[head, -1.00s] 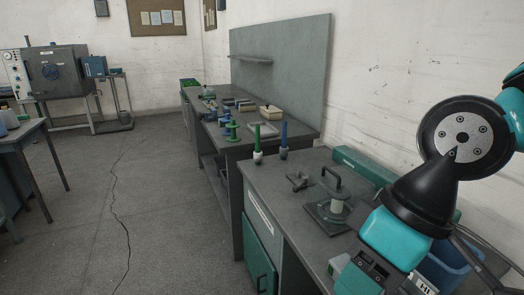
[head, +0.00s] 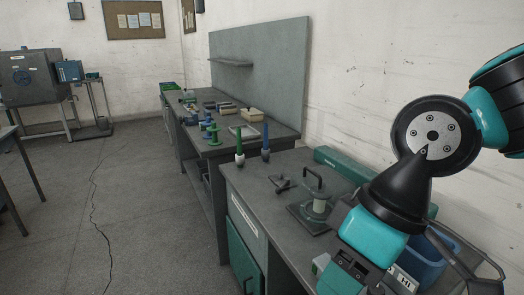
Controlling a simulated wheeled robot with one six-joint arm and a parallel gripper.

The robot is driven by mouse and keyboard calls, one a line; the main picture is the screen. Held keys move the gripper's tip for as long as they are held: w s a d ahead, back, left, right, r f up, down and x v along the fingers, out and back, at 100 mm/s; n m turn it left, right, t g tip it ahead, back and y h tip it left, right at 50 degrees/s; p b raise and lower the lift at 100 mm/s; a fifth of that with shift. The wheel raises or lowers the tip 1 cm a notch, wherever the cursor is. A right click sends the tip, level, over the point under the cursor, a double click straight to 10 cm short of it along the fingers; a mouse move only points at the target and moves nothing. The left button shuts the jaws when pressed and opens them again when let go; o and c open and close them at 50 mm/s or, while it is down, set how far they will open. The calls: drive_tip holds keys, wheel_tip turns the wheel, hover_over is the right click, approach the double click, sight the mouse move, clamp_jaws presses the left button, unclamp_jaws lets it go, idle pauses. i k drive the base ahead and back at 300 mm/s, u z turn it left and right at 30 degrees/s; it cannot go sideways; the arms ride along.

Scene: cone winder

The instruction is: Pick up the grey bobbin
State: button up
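I cannot make out a bobbin that is clearly grey. My arm, black and teal, fills the right of the head view and covers part of the near bench.
The near bench (head: 252,184) carries a green and a blue spindle at its far end, a long green box (head: 340,163) and a blue bin (head: 424,262). The far bench holds trays and small boxes. Open floor (head: 130,200) lies to the left.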

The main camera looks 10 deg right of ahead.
sight(265, 151)
drive_tip(key=u, duration=0.55)
drive_tip(key=k, duration=1.3)
drive_tip(key=u, duration=0.75)
drive_tip(key=i, duration=3.65)
drive_tip(key=z, duration=0.55)
drive_tip(key=i, duration=1.4)
drive_tip(key=z, duration=1.7)
drive_tip(key=i, duration=1)
drive_tip(key=z, duration=1.15)
drive_tip(key=i, duration=0.25)
